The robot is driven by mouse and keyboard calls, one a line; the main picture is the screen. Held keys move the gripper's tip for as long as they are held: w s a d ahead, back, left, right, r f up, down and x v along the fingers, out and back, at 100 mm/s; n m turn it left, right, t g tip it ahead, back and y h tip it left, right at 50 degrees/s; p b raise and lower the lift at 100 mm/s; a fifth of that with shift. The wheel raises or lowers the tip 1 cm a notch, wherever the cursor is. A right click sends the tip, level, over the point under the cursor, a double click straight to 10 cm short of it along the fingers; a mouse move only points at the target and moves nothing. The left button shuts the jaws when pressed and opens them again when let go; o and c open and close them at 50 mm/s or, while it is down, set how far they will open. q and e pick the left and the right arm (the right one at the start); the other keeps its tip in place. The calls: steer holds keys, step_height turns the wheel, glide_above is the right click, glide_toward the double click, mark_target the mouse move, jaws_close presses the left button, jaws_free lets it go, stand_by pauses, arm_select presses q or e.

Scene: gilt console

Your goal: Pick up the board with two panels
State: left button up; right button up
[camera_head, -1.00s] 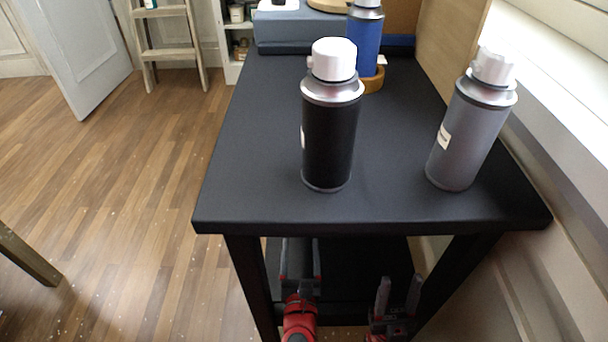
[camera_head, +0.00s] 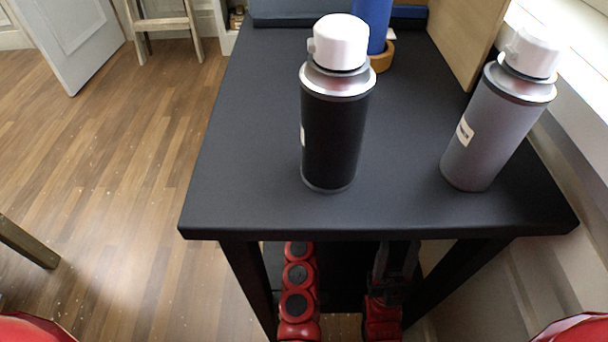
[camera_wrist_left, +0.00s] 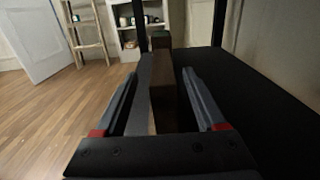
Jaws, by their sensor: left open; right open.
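In the left wrist view a long narrow piece with a brown edge (camera_wrist_left: 163,95) and a grey face beside it runs away between my left fingers. It may be the board, but I cannot make out two panels. My left gripper (camera_wrist_left: 160,76) is open, one finger on each side of it; contact is not clear. In the head view the left gripper is hidden under the tabletop, with only my red arm showing. My right gripper (camera_head: 396,258) is open under the tabletop's front edge at the right, with its tips partly hidden.
A black tabletop (camera_head: 250,150) overhangs my arms. A wall stands close on the right; open floor lies left.

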arm_select(q)
steer(key=w, duration=0.5)
steer(key=shift+d+r, duration=0.2)
steer(key=shift+d, duration=0.05)
steer(key=shift+w, duration=0.4)
jaws_close()
stand_by(0.9)
